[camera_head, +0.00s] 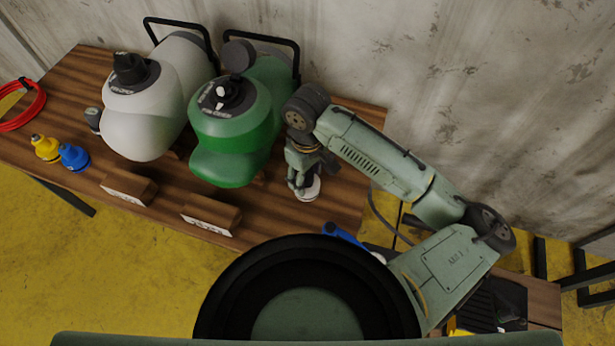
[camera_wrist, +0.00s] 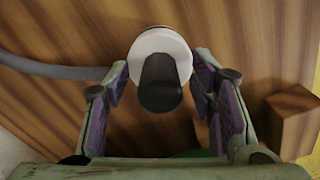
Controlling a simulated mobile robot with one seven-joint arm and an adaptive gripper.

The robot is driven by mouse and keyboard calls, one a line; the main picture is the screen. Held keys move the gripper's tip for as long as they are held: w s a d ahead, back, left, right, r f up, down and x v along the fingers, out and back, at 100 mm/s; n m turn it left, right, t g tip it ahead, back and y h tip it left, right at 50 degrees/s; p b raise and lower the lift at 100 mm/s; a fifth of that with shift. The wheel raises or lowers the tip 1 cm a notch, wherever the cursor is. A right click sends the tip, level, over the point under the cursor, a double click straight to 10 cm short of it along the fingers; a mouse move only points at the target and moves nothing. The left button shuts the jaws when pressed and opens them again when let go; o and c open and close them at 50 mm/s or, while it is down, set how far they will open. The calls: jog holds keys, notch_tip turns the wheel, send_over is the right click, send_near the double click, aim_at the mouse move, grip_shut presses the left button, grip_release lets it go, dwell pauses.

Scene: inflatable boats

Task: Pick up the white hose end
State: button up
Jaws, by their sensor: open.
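The white hose end (camera_wrist: 160,42) shows in the wrist view as a white round collar with a black cylinder pointing towards the camera. A grey hose (camera_wrist: 50,69) meets it from the left. My gripper (camera_wrist: 161,62) is open, with one finger on each side of the hose end; contact cannot be told. In the head view, my gripper (camera_head: 301,183) is low over the right end of the wooden table, and part of the white hose end (camera_head: 311,190) shows beside its fingers. The rest is hidden by the gripper.
A white tank (camera_head: 145,125) and a green tank (camera_head: 235,135) stand left of my arm on the table (camera_head: 80,85). Wooden blocks (camera_head: 128,188) (camera_head: 211,214) lie along the front edge. Yellow (camera_head: 46,149) and blue (camera_head: 74,158) fittings and a red hose (camera_head: 28,108) are at left.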

jog(key=shift+c, duration=0.2)
grip_shut()
dwell(0.4)
